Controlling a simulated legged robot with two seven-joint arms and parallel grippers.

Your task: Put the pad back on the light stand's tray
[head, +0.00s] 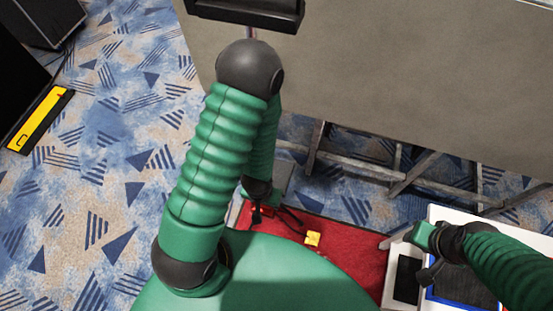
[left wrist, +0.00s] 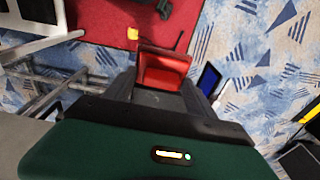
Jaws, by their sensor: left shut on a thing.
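My left gripper (head: 262,205) reaches down beside the near edge of the video wall. In the left wrist view its fingers (left wrist: 160,75) are shut on a red, flat-faced thing (left wrist: 166,70), which seems to be the pad. In the head view the arm and hand mostly hide it. A dark blue panel with a pale rim (left wrist: 209,78) lies just right of the fingers in the left wrist view; I cannot tell whether it belongs to the tray. I cannot make out the light stand for sure. My right gripper (head: 425,238) is over the white-rimmed surface at right; its jaws are unclear.
A red surface (head: 345,262) with a small yellow block (head: 313,239) lies below. A white-rimmed unit (head: 437,214) stands at right. The large grey panel (head: 400,80) and its metal frame (head: 350,165) bound the far side. A yellow strip (head: 40,120) lies left, on patterned carpet.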

